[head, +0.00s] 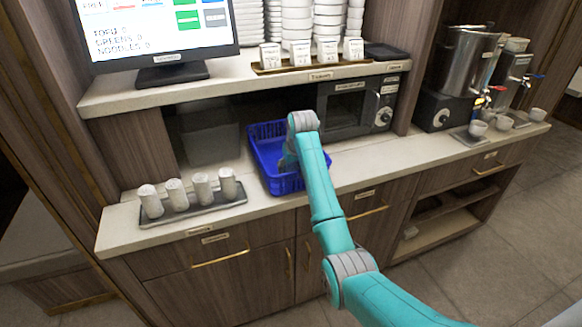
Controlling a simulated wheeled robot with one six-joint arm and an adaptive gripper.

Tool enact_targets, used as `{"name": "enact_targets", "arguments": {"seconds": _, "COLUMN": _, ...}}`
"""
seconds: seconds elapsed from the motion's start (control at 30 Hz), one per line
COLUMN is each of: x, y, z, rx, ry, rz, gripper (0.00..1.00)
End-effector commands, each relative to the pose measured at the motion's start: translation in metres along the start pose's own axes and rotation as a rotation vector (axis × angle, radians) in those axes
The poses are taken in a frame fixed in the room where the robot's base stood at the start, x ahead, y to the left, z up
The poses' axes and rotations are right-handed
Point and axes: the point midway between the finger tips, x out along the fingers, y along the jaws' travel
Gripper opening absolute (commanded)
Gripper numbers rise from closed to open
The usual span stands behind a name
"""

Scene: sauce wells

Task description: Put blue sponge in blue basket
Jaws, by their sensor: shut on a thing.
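The blue basket (266,132) stands on the lower counter, left of the microwave, with its open top facing up. My teal arm reaches over its right side and covers part of it. My gripper (287,162) is low at the basket's right part, partly hidden by the arm and small in view. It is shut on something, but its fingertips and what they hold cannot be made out. I cannot make out the blue sponge; blue on blue inside the basket is hard to tell apart.
A dark tray (196,216) with several white rolled items lies left of the basket. A microwave (352,108) stands behind to the right. The upper shelf (250,84) overhangs the back. Metal urns (466,62) and small cups stand far right. Counter right of the arm is clear.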

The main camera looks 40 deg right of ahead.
Motion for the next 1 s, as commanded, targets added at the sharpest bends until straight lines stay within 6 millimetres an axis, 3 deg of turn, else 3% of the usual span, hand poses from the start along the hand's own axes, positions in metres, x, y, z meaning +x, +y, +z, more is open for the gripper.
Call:
{"name": "enact_targets", "arguments": {"seconds": 0.23, "x": 0.002, "y": 0.000, "z": 0.001, "rx": 0.000, "ry": 0.000, "rz": 0.000, "gripper": 0.24}}
{"name": "enact_targets", "arguments": {"seconds": 0.27, "x": 0.002, "y": 0.000, "z": 0.001, "rx": 0.000, "ry": 0.000, "rz": 0.000, "gripper": 0.66}}
{"name": "enact_targets", "arguments": {"seconds": 0.33, "x": 0.002, "y": 0.000, "z": 0.001, "rx": 0.000, "ry": 0.000, "rz": 0.000, "gripper": 0.84}}
{"name": "enact_targets", "arguments": {"seconds": 0.37, "x": 0.002, "y": 0.000, "z": 0.001, "rx": 0.000, "ry": 0.000, "rz": 0.000, "gripper": 0.87}}
{"name": "enact_targets", "arguments": {"seconds": 0.77, "x": -0.003, "y": 0.000, "z": -0.001, "rx": 0.000, "ry": 0.001, "rz": 0.000, "gripper": 0.87}}
{"name": "enact_targets", "arguments": {"seconds": 1.0, "x": -0.040, "y": 0.000, "z": -0.001, "rx": 0.000, "ry": 0.003, "rz": 0.000, "gripper": 0.87}}
